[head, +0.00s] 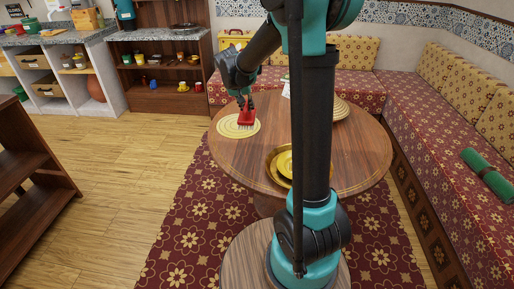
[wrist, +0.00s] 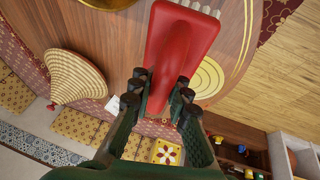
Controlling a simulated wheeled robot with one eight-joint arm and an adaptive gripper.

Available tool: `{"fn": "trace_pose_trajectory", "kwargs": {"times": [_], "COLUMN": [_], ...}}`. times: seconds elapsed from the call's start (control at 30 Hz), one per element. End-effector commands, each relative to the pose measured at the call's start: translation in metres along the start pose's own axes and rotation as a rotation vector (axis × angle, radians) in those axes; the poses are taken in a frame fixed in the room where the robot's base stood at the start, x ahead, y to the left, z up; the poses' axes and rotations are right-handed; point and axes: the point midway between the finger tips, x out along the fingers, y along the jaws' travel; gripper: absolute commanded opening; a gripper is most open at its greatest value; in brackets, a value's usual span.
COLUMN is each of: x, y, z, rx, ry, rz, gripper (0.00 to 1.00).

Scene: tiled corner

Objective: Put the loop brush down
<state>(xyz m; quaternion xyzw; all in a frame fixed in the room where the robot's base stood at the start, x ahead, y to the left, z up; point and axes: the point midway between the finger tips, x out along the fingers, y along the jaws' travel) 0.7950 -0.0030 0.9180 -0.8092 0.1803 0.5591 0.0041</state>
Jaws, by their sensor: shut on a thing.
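The loop brush (head: 247,119) is red with pale bristles underneath. My gripper (head: 244,98) is shut on it and holds it over the round yellow placemat (head: 229,126) at the left of the round wooden table (head: 350,165). In the wrist view the brush's red body (wrist: 185,40) shows between the fingers of my gripper (wrist: 166,90), and the placemat (wrist: 208,78) lies to its right. I cannot tell whether the bristles touch the placemat.
A yellow plate stack (head: 275,165) stands on the table, partly behind my arm. A woven cone-shaped lid (wrist: 75,77) is on the table's far side. A patterned bench (head: 430,110) wraps the back and right. A brown shelf (head: 30,170) stands at left.

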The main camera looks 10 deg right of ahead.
Motion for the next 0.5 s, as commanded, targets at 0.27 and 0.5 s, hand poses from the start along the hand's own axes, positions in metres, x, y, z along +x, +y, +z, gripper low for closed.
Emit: {"fn": "trace_pose_trajectory", "kwargs": {"times": [0.27, 0.5], "x": [0.025, 0.079], "y": [-0.007, -0.018], "z": [0.011, 0.033], "rx": [0.007, 0.007], "ry": [-0.001, 0.000], "rz": [0.003, 0.003], "gripper": [0.00, 0.00]}}
